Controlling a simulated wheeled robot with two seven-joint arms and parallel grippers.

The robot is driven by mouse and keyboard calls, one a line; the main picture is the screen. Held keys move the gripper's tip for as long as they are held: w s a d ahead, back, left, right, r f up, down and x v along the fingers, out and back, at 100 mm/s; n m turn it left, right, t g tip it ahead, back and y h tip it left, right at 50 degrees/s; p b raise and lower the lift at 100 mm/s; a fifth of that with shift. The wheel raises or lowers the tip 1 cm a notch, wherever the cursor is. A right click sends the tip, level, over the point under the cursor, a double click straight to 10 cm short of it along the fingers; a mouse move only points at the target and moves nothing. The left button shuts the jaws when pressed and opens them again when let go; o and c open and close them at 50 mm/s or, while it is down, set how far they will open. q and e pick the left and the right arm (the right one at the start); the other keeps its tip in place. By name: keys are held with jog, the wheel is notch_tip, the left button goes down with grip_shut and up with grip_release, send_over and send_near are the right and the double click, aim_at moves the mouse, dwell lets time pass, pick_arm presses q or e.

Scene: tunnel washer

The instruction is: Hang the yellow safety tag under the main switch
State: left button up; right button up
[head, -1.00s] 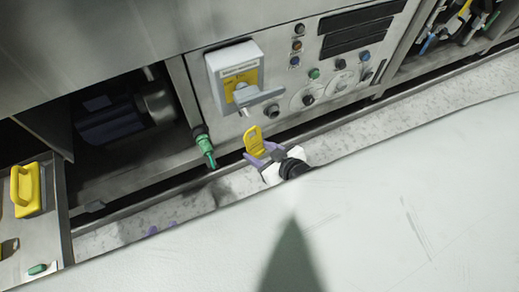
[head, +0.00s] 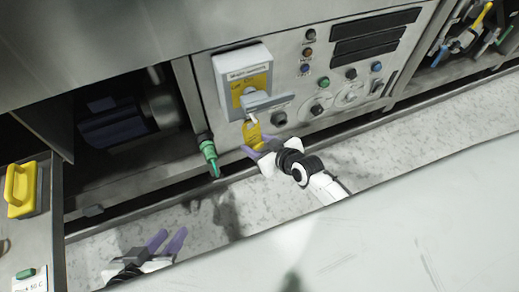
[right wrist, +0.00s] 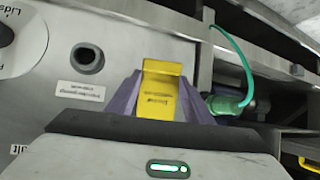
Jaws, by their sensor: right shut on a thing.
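The main switch is a light grey box (head: 229,66) with a yellow plate and a grey handle (head: 268,101), on the machine's front panel. A small pale hook (head: 252,118) shows under the handle. The yellow safety tag (head: 252,133) is upright just below this hook; I cannot tell whether they touch. My right gripper (head: 261,149) is shut on the tag's lower part. In the right wrist view the tag (right wrist: 158,95) stands between the purple fingers, and the switch is not visible. My left gripper (head: 168,241) is open and empty, low over the floor.
A green-tipped hose fitting (head: 209,156) hangs left of the tag; a green hose (right wrist: 240,60) shows in the right wrist view. Buttons and knobs (head: 320,109) lie right of the switch. A yellow-handled thing (head: 22,190) sits far left. A pale surface (head: 370,250) fills the front.

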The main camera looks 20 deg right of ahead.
aim_at(256, 139)
jog(key=shift+w+f+b, duration=0.15)
jog(key=shift+w+b, duration=0.25)
jog(key=shift+w, duration=0.2)
jog(key=shift+w+b, duration=0.5)
jog(key=shift+w, duration=0.25)
jog(key=shift+w+f, duration=0.15)
jog(key=shift+w, duration=0.05)
pick_arm(q)
jog(key=shift+w+d+f+m+g+h+b, duration=0.15)
jog(key=shift+d+f+m+g+b, duration=0.1)
jog(key=shift+d, duration=0.2)
jog(key=shift+w+d+f+m+g+h+b, duration=0.15)
jog(key=shift+d+g+b, duration=0.1)
jog(key=shift+d, duration=0.2)
pick_arm(e)
jog(key=shift+w+a+f, duration=0.1)
jog(key=shift+w+f, duration=0.25)
jog(key=shift+f, duration=0.05)
pick_arm(q)
jog(key=shift+r, duration=0.1)
pick_arm(e)
jog(key=o, duration=1.1)
